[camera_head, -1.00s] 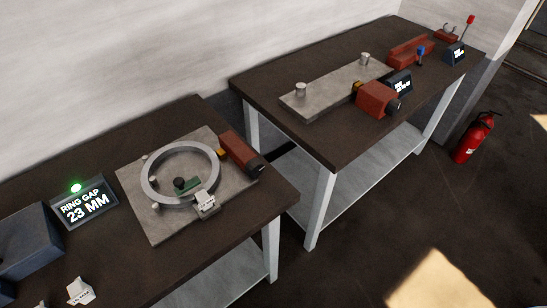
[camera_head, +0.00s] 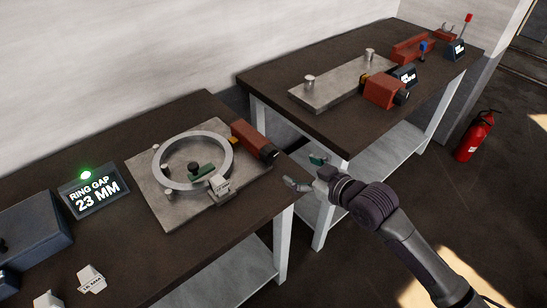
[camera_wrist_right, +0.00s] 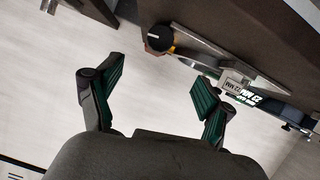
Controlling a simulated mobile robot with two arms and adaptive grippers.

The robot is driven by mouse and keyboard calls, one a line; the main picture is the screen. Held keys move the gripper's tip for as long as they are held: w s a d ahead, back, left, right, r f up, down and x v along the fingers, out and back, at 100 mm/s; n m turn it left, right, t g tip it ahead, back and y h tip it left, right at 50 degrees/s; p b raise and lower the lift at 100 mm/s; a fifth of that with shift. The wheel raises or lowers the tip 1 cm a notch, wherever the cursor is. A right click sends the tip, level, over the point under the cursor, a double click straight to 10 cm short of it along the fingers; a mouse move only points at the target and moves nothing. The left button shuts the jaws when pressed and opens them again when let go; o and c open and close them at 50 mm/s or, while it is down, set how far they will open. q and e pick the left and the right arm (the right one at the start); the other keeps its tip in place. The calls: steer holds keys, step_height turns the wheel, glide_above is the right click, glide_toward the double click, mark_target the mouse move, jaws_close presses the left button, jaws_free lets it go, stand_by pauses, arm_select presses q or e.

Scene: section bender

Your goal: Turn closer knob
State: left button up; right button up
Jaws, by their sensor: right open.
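The nearer black knob (camera_head: 268,153) sits on the end of a red block (camera_head: 249,138) at the right edge of a metal plate on the near table. A second knob (camera_head: 402,97) is on a red block on the far table. My left gripper is out of view.
A metal ring (camera_head: 158,172) lies on the plate (camera_head: 190,222) with a small white tagged block (camera_head: 220,188) at its front. A display (camera_head: 94,194) reads "RING GAP 23 MM" under a green light. The far table (camera_head: 345,135) stands close behind my gripper.

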mark_target(272, 155)
steer(key=x, duration=1.3)
steer(key=shift+w+f+p, duration=0.1)
steer(key=shift+p, duration=0.2)
steer(key=c, duration=1.2)
steer(key=shift+a+p, duration=0.1)
steer(key=shift+p, duration=0.25)
steer(key=shift+n+h, duration=0.3)
steer(key=shift+n, duration=0.2)
